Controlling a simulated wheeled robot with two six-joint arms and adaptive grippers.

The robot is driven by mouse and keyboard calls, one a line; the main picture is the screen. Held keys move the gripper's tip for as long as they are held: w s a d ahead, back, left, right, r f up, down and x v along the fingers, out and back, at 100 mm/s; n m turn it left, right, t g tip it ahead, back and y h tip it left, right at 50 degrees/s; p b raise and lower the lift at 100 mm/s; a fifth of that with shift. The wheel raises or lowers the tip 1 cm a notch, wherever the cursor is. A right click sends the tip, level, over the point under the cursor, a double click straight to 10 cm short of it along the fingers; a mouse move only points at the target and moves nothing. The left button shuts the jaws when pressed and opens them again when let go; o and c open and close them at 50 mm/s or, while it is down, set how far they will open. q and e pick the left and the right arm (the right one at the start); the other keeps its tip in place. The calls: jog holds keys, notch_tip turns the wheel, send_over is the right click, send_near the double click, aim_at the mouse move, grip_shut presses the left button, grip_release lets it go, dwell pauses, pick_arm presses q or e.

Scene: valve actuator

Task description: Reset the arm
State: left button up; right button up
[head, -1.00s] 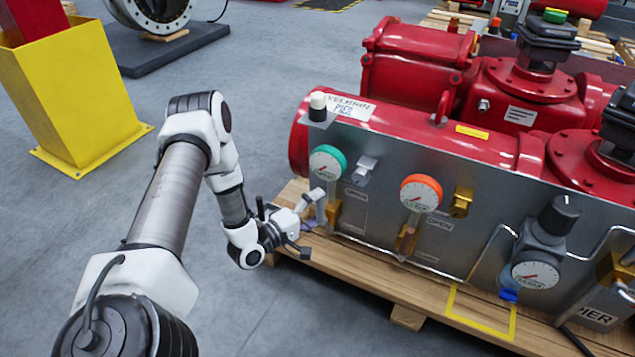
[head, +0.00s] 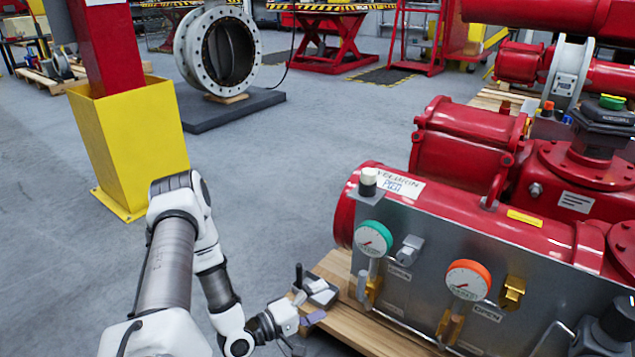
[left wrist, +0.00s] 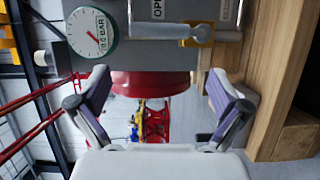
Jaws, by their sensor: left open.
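My left gripper (head: 312,304) is open and empty, low beside the left end of the red valve actuator (head: 455,207). In the left wrist view the left gripper (left wrist: 161,97) shows its two fingers spread wide with nothing between them. The actuator carries a grey panel (head: 420,249) with a green-rimmed gauge (head: 374,239) and an orange-rimmed gauge (head: 468,280). A grey lever on a brass valve (left wrist: 165,31) lies beyond the fingertips in the left wrist view, below the green-rimmed gauge (left wrist: 92,31) in the head view. My right gripper is out of view.
The actuator stands on a wooden pallet (head: 355,332) close to my left gripper. A yellow post guard (head: 132,142) stands at left, and a large flanged valve (head: 218,55) rests on a dark slab behind. Grey floor (head: 275,190) between them is clear.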

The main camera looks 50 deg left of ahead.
pick_arm(q)
jog(key=shift+s, duration=0.75)
jog(key=shift+a, duration=0.1)
